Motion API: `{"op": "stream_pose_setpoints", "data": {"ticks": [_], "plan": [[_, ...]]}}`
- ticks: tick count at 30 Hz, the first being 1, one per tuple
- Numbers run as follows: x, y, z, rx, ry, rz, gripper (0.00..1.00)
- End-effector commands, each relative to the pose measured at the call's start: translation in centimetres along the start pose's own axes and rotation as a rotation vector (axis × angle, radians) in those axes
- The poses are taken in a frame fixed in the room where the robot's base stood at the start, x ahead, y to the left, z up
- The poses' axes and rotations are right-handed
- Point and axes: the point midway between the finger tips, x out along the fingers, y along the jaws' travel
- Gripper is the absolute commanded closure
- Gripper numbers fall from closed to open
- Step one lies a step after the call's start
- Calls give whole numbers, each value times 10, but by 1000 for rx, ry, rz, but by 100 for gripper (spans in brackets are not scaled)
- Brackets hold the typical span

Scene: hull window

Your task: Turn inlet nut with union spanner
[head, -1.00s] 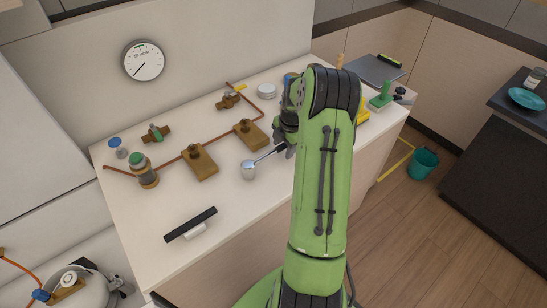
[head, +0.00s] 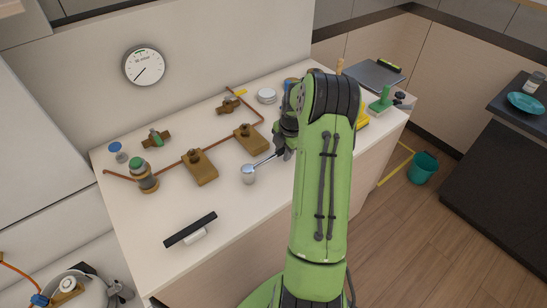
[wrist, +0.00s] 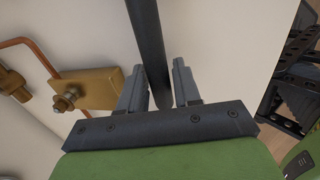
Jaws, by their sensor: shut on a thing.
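My gripper (head: 284,140) is partly hidden behind my green arm in the head view. In the wrist view its two fingers (wrist: 160,82) are closed on the dark handle of a tool (wrist: 149,40), which looks like the union spanner. In the head view the tool's silvery round end (head: 248,171) points left, over or on the worktop in front of the pipe fittings. I cannot tell whether it touches the top. Brass fittings sit on two brown blocks, a left one (head: 201,170) and a right one (head: 251,138). I cannot tell which nut is the inlet nut. The tool's end is apart from both blocks.
A copper pipe (head: 226,133) runs past the blocks. A green-topped fitting (head: 145,174) stands at its left, with loose valves (head: 156,138) behind. A black bar (head: 190,229) lies near the front edge. A round gauge (head: 144,66) hangs on the wall. The front middle worktop is clear.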

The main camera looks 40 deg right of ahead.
Motion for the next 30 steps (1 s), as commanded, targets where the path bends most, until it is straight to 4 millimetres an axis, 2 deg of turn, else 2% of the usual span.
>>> {"op": "stream_pose_setpoints", "data": {"ticks": [3, 21, 30], "plan": [[-14, 3, 0, 0, -2, 2, 100], [-68, 14, 0, 0, -2, 2, 100], [-69, 12, -1, 0, -2, 1, 100]]}}
